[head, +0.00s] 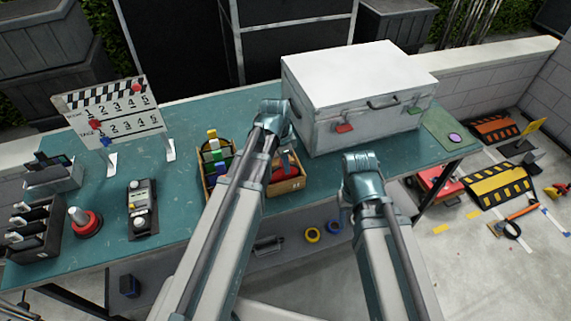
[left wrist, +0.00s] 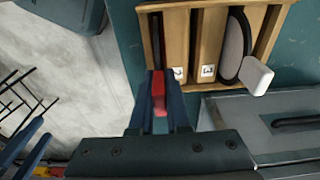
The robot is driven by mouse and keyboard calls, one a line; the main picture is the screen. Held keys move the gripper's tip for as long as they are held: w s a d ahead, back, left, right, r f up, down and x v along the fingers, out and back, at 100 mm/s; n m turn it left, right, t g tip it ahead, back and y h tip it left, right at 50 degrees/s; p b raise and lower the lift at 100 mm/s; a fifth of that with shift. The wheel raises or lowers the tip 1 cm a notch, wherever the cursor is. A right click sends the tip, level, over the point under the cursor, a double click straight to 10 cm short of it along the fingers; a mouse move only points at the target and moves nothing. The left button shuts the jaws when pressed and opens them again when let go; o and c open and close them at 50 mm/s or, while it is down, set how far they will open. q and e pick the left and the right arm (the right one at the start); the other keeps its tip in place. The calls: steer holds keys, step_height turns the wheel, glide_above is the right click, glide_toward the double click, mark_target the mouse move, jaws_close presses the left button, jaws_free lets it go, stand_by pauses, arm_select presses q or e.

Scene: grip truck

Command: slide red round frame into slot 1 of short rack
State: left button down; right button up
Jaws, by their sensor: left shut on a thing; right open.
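The short wooden rack (left wrist: 197,45) fills the top middle of the left wrist view, with slot labels 2 and 3 showing. My left gripper (left wrist: 158,100) is shut on the red handle of the red round frame (left wrist: 158,88), at the rack's left slot. That slot's label is hidden by the fingers. A dark edge lies in line with the red handle within the slot; how deep it sits is unclear. In the head view the short rack (head: 290,187) stands beside my left arm with red inside. The left gripper is mostly hidden there. My right gripper is out of view.
A grey disc with a white handle (left wrist: 258,77) stands in slot 3. A longer rack with coloured handles (head: 213,160) is left of my arm. A large metal case (head: 355,95) stands close behind. A clapperboard (head: 112,112) is at the far left.

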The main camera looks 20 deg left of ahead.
arm_select(q)
steer(key=shift+f+b, duration=0.6)
steer(key=shift+f, duration=0.1)
steer(key=c, duration=0.8)
jaws_free()
steer(key=r+p, duration=0.4)
steer(key=a+r+p, duration=0.1)
steer(key=r+p, duration=0.4)
steer(key=s+r+p, duration=0.1)
steer(key=r+p, duration=0.4)
steer(key=shift+a, duration=0.15)
steer(key=shift+f, duration=0.1)
steer(key=s+d+f+n+b, duration=0.2)
steer(key=s+d+f+b, duration=0.1)
steer(key=s, duration=0.1)
steer(key=s+d+f+n+y+b, duration=0.1)
steer(key=s+d+f+n+b, duration=0.2)
steer(key=s+d+f+b, duration=0.1)
steer(key=s+d+f+n+g+y+b, duration=0.1)
steer(key=s+d+f+n+b, duration=0.1)
steer(key=s+d+f+b, duration=0.1)
steer(key=shift+s+d+f, duration=0.1)
steer(key=shift+s+d, duration=0.3)
steer(key=shift+s, duration=0.25)
steer(key=shift+s+d+f, duration=0.1)
steer(key=shift+s+d, duration=0.25)
steer(key=shift+s, duration=0.25)
